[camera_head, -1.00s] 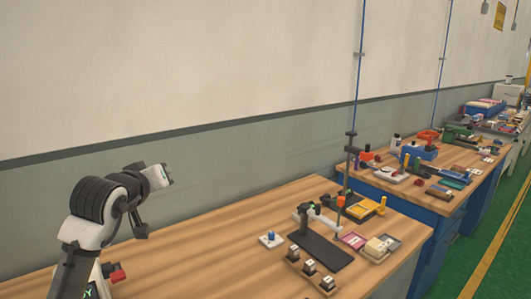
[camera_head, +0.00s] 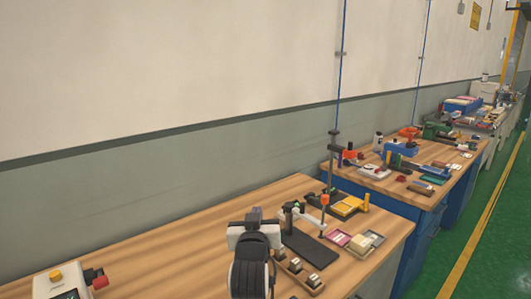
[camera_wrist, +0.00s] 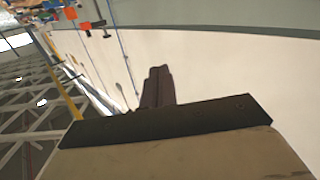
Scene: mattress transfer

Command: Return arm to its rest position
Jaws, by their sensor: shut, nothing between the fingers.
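My arm rises at the bottom middle of the head view, its dark ribbed joint and white link in front of the near workbench (camera_head: 150,255). In the wrist view my gripper (camera_wrist: 157,88) shows as dark fingers close together with nothing between them. They stand out in front of open air, with the pale wall behind. In the head view the arm's own links hide most of the gripper, and the arm covers part of the bench top and what lies there.
A control box (camera_head: 70,282) with a yellow button sits at the bench's left front. A dark stand base (camera_head: 308,248), small weights (camera_head: 314,281) and a yellow tool (camera_head: 347,207) lie right of my arm. A blue bench (camera_head: 425,215) stands beyond, with green floor (camera_head: 480,240) at right.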

